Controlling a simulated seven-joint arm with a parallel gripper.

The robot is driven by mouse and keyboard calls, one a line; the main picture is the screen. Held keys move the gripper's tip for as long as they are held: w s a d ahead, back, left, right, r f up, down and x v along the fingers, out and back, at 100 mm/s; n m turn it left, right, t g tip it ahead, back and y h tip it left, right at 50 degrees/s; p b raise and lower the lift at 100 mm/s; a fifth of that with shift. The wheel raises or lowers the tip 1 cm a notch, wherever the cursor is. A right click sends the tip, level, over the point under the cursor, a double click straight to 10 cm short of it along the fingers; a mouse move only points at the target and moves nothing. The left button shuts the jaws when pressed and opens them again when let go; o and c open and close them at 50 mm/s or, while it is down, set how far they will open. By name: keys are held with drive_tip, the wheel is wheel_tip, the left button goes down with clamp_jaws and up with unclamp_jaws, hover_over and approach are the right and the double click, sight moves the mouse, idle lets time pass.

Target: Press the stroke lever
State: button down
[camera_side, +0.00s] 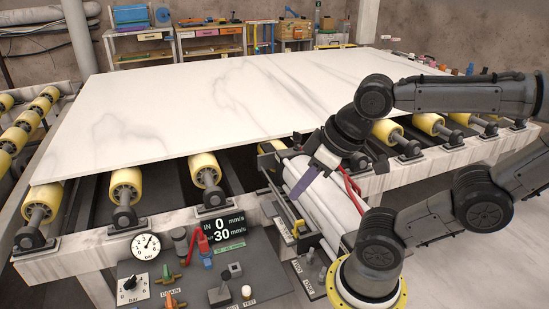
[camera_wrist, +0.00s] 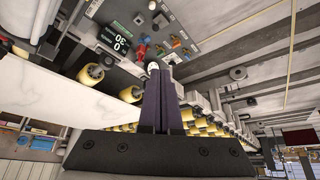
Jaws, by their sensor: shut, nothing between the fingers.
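Two small levers stand right of the panel, at a labelled plate (camera_side: 305,277). I cannot read which one is the stroke lever.
A large white stone slab (camera_side: 200,105) lies on yellow rollers (camera_side: 125,185). White rolls (camera_side: 325,200) and a red curved piece (camera_side: 352,188) are close under my gripper. The display (camera_side: 224,228) reads IN 0 and 30 mm/s. A gauge (camera_side: 145,246) is beside it.

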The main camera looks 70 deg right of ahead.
idle(0.4)
drive_tip(key=w+r+m+t, duration=0.1)
drive_tip(key=w+r+m, duration=0.1)
drive_tip(key=w+m, duration=0.9)
drive_tip(key=w+d+f+m, duration=0.2)
drive_tip(key=w+f+m, duration=0.5)
drive_tip(key=w+m, duration=0.15)
drive_tip(key=w+d+f+m+g, duration=0.1)
drive_tip(key=d+f+m+g, duration=0.15)
drive_tip(key=f, duration=0.45)
drive_tip(key=w+d+f+m+g, duration=0.15)
drive_tip(key=f+m, duration=0.25)
drive_tip(key=f, duration=0.4)
drive_tip(key=s+f+m+g, duration=0.1)
drive_tip(key=s+f, duration=0.4)
drive_tip(key=f, duration=0.6)
drive_tip(key=shift+d+f+g, duration=0.4)
drive_tip(key=shift+g, duration=0.3)
